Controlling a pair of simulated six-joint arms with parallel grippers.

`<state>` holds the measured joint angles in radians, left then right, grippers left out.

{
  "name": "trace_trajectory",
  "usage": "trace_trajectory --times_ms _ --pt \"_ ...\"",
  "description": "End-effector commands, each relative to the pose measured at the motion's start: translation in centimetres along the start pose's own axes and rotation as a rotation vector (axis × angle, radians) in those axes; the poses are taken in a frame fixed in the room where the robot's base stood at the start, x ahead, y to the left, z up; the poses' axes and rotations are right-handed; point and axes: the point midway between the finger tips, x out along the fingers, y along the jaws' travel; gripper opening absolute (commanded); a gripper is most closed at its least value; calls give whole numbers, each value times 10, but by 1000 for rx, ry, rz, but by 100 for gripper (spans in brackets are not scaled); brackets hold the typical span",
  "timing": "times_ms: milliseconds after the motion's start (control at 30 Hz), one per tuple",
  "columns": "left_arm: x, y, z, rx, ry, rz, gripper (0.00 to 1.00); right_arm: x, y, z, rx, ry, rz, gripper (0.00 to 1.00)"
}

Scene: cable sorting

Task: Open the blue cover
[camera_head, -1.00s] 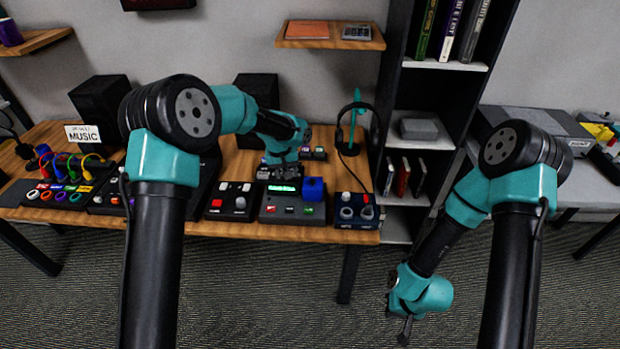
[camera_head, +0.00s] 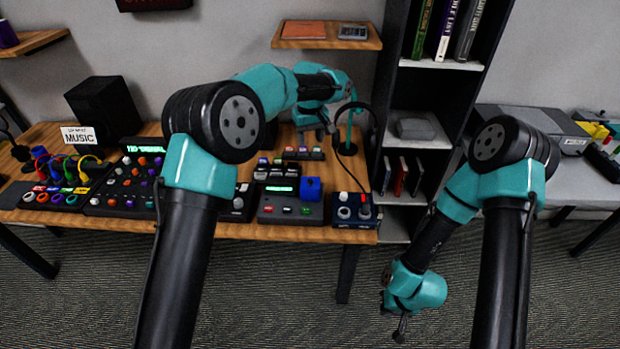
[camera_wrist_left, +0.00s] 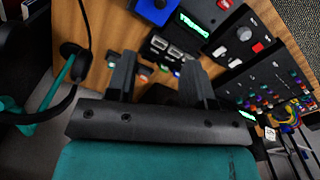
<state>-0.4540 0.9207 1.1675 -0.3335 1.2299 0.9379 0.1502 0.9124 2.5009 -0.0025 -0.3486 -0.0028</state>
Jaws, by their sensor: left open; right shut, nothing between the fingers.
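The blue cover (camera_head: 311,188) is a small block-like cap at the right rear of a dark box with a green display (camera_head: 281,207). It looks closed. In the left wrist view the blue cover (camera_wrist_left: 155,9) is at the top edge, partly cut off. My left gripper (camera_head: 320,132) is open and empty, above the back of the table, behind and slightly right of the cover. In the left wrist view its two fingers (camera_wrist_left: 160,78) are spread, apart from the cover. My right gripper (camera_head: 399,328) hangs low in front of the shelf, shut and empty.
A dark blue box with knobs and a red switch (camera_head: 353,209) stands right of the display box. A headphone stand (camera_head: 352,130) is close to my left gripper on the right. Small switch blocks (camera_head: 275,171) sit behind the display box. Colored cables (camera_head: 62,165) lie at left.

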Motion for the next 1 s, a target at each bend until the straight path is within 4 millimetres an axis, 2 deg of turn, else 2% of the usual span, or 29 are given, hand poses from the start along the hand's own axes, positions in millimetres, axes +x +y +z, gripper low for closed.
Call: trace_trajectory --times_ms 167,800,1000 --pt "23 -1 0 0 -2 -2 48 0 0 0 0 0 0 0" --pt "132 -1 0 0 -3 -2 48 0 0 0 0 0 0 0" --pt "157 0 0 1 -1 -1 48 0 0 0 0 0 0 0"
